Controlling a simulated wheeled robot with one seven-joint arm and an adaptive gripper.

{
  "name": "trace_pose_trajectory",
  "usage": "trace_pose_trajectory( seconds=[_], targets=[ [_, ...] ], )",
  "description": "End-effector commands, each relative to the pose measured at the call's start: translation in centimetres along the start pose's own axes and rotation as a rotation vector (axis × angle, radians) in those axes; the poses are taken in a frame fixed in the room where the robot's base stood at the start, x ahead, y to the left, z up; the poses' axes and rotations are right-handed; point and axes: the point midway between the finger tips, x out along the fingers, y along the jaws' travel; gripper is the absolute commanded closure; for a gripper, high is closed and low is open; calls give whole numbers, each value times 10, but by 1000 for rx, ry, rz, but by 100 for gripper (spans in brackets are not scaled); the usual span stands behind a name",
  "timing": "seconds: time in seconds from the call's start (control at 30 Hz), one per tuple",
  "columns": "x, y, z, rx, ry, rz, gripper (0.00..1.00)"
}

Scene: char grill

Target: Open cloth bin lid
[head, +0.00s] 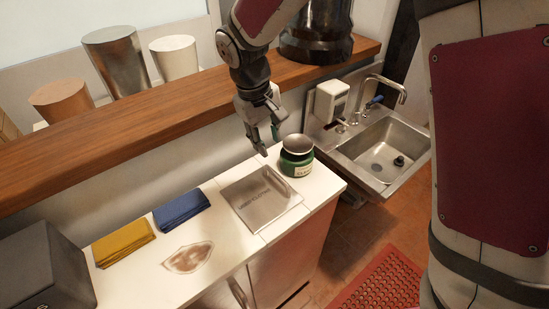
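The cloth bin lid (262,201) is a square steel plate with dark lettering, set in the white counter top. It lies flat and looks closed. A curved bright mark near its far right edge may be a handle; I cannot tell. My gripper (270,146) hangs above the counter, past the lid's far edge and left of a green jar, pointing down.
The green jar with a silver top (297,160) stands close to the lid's far right corner. Blue cloths (181,210) and yellow cloths (123,241) lie to the left. A wooden ledge (150,96) runs behind. A sink (385,150) is at right.

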Motion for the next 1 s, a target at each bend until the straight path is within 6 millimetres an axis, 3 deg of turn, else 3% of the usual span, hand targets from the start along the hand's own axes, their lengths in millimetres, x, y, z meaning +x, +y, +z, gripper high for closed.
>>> trace_pose_trajectory(
  seconds=[0.6, 0.8, 1.0],
  targets=[
    [108, 0, 3, 2, -5, -1, 69],
    [128, 1, 2, 1, -3, 0, 69],
    [134, 1, 1, 1, -1, 0, 69]
  ],
)
